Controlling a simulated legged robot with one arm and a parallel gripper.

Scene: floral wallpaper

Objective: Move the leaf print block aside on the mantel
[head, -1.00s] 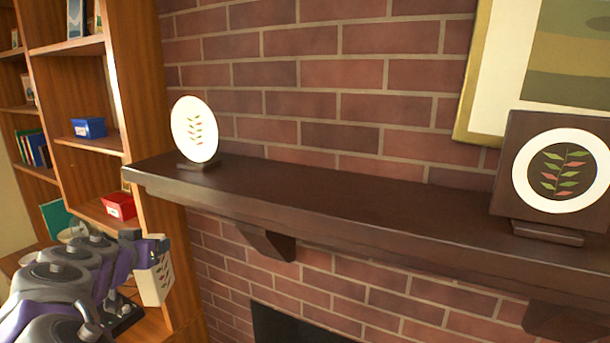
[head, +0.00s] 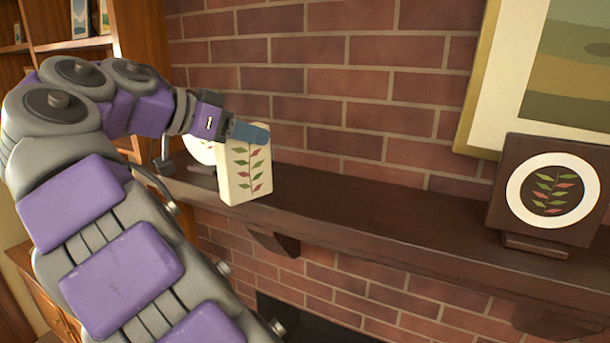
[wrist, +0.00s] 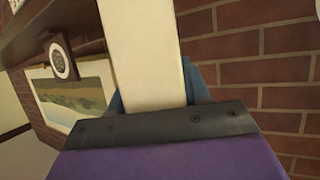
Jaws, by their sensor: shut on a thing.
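The leaf print block (head: 245,172) is cream with a stem of green and red leaves. It is upright, a little tilted, at the front of the mantel (head: 360,212) near its left end. I cannot tell whether its base touches the mantel. My gripper (head: 250,133) is shut on its top; the block also fills the middle of the wrist view (wrist: 142,60), between blue fingers. A white round plaque (head: 200,150) stands behind my gripper, mostly hidden.
A dark square plaque with a white ring (head: 550,190) stands at the mantel's right. A framed picture (head: 500,80) hangs above it. The mantel between block and square plaque is clear. Wooden shelves (head: 70,47) stand at the left.

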